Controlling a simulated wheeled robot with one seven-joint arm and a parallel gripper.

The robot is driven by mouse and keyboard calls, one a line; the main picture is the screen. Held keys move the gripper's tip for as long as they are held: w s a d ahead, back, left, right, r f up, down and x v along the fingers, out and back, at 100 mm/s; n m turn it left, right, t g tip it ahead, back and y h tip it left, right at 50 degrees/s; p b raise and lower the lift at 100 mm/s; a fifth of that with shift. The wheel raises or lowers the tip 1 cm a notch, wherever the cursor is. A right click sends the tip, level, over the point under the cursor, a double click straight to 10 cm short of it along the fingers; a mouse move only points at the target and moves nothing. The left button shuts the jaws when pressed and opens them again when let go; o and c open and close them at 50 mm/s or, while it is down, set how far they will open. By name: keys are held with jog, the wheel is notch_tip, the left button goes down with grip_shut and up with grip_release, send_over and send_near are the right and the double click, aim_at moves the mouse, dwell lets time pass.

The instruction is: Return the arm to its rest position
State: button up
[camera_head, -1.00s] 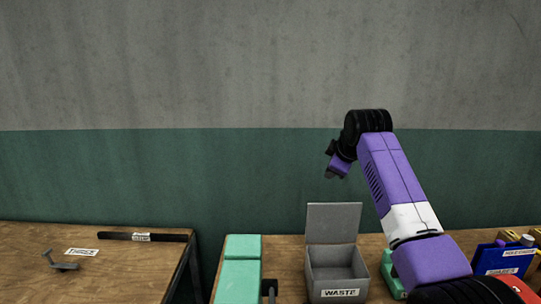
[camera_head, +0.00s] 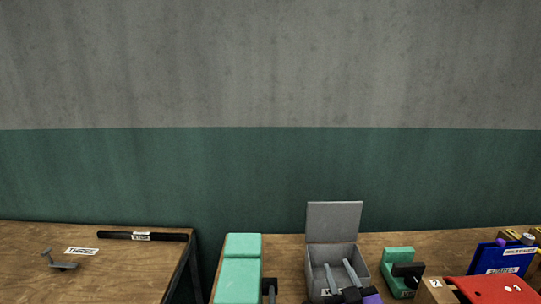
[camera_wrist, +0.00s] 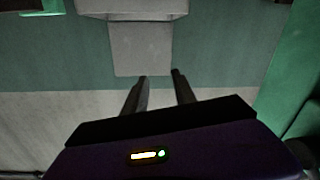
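My gripper (camera_head: 338,268) shows low in the head view, in front of the grey waste bin (camera_head: 334,215), whose lid stands raised. Its two fingers are spread apart with nothing between them. In the wrist view, the fingers of my gripper (camera_wrist: 159,77) are also apart and empty. A pale grey box-like shape (camera_wrist: 140,45) lies beyond the fingertips there; I cannot tell surely whether it is the bin. The gripper and wrist cover the bin's front label, and most of my arm is out of the head view.
A mint-green block (camera_head: 241,272) stands left of the bin. A small green press (camera_head: 398,268) with a black part is to its right. A blue holder (camera_head: 496,260) and a red object (camera_head: 497,290) are further right. The left table (camera_head: 125,265) carries a black bar (camera_head: 120,235) and a grey piece (camera_head: 60,261).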

jog(key=s+d+f+m+g, duration=0.1)
jog(key=s+f, duration=0.1)
jog(key=s, duration=2.2)
jog(key=s+d+f+m+g+h, duration=0.1)
jog(key=s+d+f+m+g, duration=0.1)
jog(key=s, duration=2.3)
jog(key=shift+s+d+m+b, duration=0.25)
jog(key=shift+d+m+b, duration=0.05)
jog(key=shift+b, duration=0.05)
jog(key=shift+d, duration=0.15)
